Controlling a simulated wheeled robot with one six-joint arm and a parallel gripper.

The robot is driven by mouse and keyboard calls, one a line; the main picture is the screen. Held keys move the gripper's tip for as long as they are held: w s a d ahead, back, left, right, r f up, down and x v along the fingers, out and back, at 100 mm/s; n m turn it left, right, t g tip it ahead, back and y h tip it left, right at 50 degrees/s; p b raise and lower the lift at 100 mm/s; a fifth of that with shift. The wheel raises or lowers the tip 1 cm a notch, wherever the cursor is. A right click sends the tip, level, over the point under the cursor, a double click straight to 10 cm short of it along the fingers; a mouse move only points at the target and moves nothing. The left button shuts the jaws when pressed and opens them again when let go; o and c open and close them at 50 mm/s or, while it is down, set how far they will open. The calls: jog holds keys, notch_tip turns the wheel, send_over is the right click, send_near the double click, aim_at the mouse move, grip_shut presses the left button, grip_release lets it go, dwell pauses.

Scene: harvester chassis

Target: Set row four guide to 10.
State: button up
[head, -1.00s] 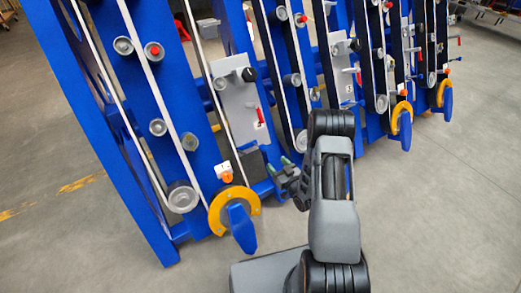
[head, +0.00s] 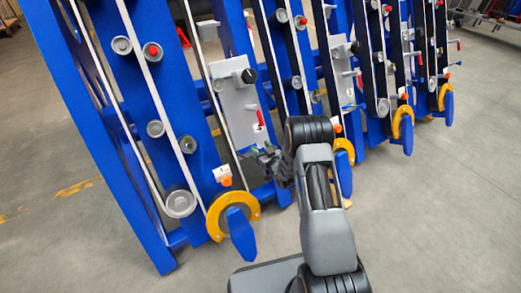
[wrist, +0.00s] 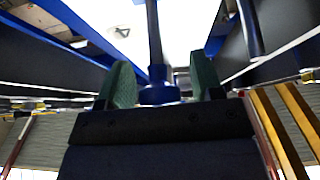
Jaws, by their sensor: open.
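Orange half-ring guides with blue levers sit at the feet of the blue rows: the nearest guide (head: 214,220), a second guide (head: 344,146) partly behind my arm, and two farther ones, a third guide (head: 397,121) and a fourth guide (head: 442,92). I cannot tell which is row four. An orange pointer (head: 226,182) and a small white label sit above the nearest guide; its numbers are unreadable. My gripper (head: 262,158) is by the grey panel's lower end, right of the nearest guide. In the wrist view, my gripper (wrist: 162,84) has its green fingers apart, with a blue round part (wrist: 160,94) seen between them.
The grey panel (head: 236,105) carries a black knob (head: 249,76) and a red handle (head: 260,117). Rollers (head: 180,203) and belts line the blue frame. The concrete floor (head: 440,220) is clear at the right.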

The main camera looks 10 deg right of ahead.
jog(key=shift+c, duration=0.4)
grip_shut()
